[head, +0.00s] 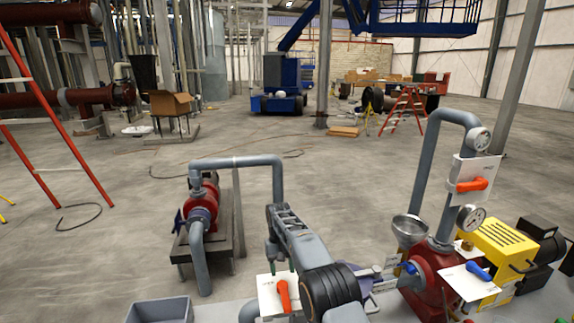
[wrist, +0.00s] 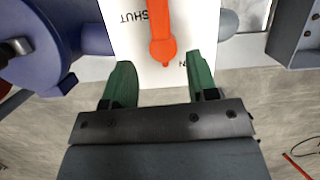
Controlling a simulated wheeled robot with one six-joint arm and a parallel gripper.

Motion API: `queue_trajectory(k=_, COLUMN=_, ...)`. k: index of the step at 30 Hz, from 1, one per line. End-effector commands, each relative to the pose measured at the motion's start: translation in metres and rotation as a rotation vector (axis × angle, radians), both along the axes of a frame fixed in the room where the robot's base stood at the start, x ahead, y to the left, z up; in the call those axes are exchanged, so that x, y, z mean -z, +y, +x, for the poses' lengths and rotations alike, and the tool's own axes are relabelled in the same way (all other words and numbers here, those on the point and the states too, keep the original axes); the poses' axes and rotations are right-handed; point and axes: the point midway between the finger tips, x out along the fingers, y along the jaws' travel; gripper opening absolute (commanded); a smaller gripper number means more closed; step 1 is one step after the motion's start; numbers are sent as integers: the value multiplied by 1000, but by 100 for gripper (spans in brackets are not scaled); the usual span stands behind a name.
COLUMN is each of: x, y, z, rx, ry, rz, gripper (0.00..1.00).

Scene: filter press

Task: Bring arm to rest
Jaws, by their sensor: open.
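My grey arm (head: 315,265) reaches forward in the lower middle of the head view. My gripper (wrist: 159,72) has two green fingers, spread apart, with nothing held between them. In the wrist view, an orange valve handle (wrist: 161,35) on a white plate (wrist: 130,25) lettered "SHUT" lies just beyond the fingertips. The handle's end points toward the gap between them; I see no contact. In the head view, the same orange handle (head: 284,296) and plate (head: 266,296) are beside my arm, partly hidden by it.
A red pump (head: 202,193) with grey piping (head: 240,162) stands left. At right are a red pump body (head: 428,285), gauges (head: 470,218), another orange handle (head: 471,185), a blue handle (head: 479,271) and a yellow machine (head: 497,247). A grey bin (head: 160,312) is at lower left. Open floor lies beyond.

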Motion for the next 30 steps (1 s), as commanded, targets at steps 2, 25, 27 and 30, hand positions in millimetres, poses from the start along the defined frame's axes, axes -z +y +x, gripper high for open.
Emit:
queue_trajectory(k=2, x=-5, y=-10, z=-7, rx=4, ry=-28, rz=8, gripper=53)
queue_trajectory(k=25, x=-95, y=-140, z=-199, rx=117, ry=-409, rz=68, gripper=53)
queue_trajectory(k=27, x=-98, y=-149, z=-222, rx=133, ry=-443, rz=68, gripper=53)
queue_trajectory(k=30, x=-100, y=-160, z=-251, rx=155, ry=-488, rz=69, gripper=53)
